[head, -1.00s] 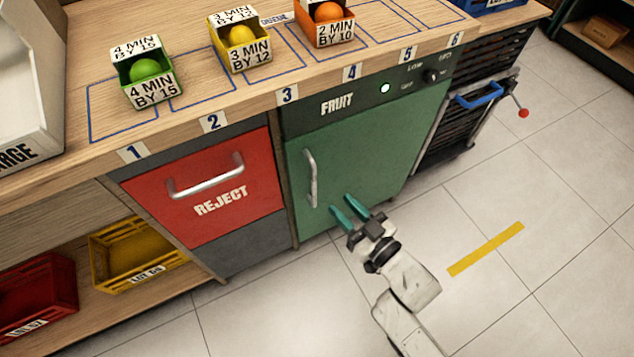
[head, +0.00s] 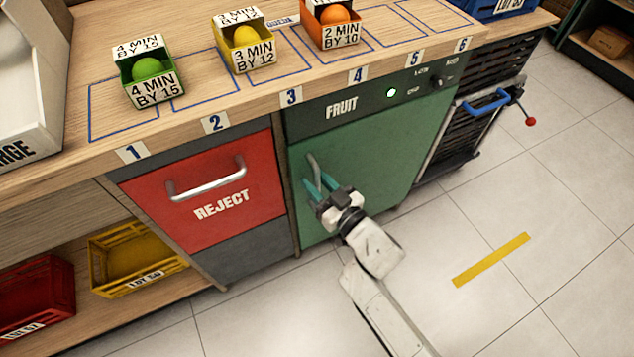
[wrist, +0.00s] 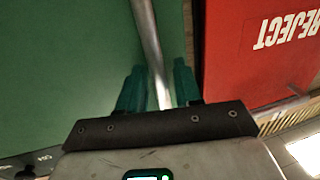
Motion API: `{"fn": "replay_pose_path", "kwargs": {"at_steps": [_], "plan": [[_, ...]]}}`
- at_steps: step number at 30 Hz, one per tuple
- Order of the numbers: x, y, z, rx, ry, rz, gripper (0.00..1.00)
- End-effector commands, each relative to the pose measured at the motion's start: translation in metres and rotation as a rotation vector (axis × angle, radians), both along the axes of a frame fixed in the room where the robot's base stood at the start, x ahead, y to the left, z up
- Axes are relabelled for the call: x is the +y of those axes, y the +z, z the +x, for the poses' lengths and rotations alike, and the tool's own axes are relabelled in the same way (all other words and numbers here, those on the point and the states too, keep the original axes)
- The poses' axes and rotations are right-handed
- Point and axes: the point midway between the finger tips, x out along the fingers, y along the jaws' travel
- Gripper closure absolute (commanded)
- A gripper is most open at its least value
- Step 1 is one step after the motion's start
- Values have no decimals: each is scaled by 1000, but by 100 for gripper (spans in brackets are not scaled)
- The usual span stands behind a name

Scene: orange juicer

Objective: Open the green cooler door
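The green cooler door (head: 375,150) is shut, under the FRUIT panel in the head view. It fills the left of the wrist view (wrist: 60,60). Its metal handle (head: 314,166) stands upright near the door's left edge; my gripper hides the lower part in the head view. My gripper (head: 318,186) has teal fingers and is at the handle. In the wrist view the handle bar (wrist: 150,50) runs down between the two fingers (wrist: 159,88), which are apart with a gap on both sides of the bar. I cannot tell whether either finger touches it.
The red REJECT drawer (head: 240,187) with its own handle is just left of the cooler. A black rack with a blue handle (head: 482,102) stands to the right. The counter (head: 200,118) overhangs above. The tiled floor (head: 510,200) in front is clear.

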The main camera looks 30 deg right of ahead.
Motion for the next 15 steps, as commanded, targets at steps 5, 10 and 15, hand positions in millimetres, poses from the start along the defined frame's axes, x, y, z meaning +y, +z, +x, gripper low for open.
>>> {"fn": "replay_pose_path", "kwargs": {"at_steps": [5,10,15], "plan": [[0,0,0,0,0,0,66],[0,0,0,0,0,0,79],[0,0,0,0,0,0,96]]}}
